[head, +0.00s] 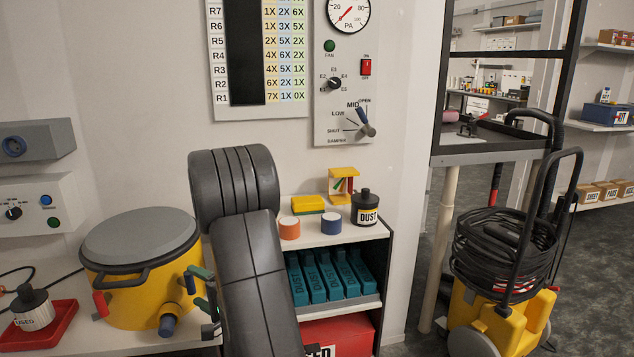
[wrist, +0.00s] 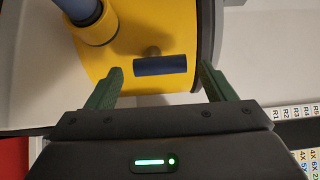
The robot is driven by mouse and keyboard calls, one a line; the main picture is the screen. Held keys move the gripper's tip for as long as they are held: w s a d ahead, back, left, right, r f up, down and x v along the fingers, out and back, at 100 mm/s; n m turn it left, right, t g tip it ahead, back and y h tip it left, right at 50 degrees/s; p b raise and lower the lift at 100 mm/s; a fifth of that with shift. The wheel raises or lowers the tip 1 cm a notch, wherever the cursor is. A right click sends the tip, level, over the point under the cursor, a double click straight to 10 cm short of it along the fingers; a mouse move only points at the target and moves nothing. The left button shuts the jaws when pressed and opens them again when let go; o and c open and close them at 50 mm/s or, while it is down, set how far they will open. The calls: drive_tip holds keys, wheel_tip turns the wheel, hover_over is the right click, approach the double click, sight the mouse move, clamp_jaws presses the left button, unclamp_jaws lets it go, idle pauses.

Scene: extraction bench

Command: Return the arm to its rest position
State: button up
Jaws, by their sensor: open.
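My arm (head: 250,270) reaches down through the middle of the head view and hides part of the bench. My gripper (head: 196,290) is at the right side of the yellow drum (head: 130,293), partly hidden by the arm. In the wrist view my gripper (wrist: 160,70) is open, with its green fingers apart. A short blue handle (wrist: 160,66) on a stem from the yellow drum (wrist: 125,60) lies between the fingertips, with gaps on both sides. Nothing is held.
A red tray (head: 55,325) holding a dark-topped bottle stands left. A shelf (head: 335,235) with dust bottle and tapes is right of my arm. The wall panel (head: 340,90) is behind.

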sight(193, 284)
drive_tip(key=shift+x, duration=1.95)
drive_tip(key=shift+d, duration=0.1)
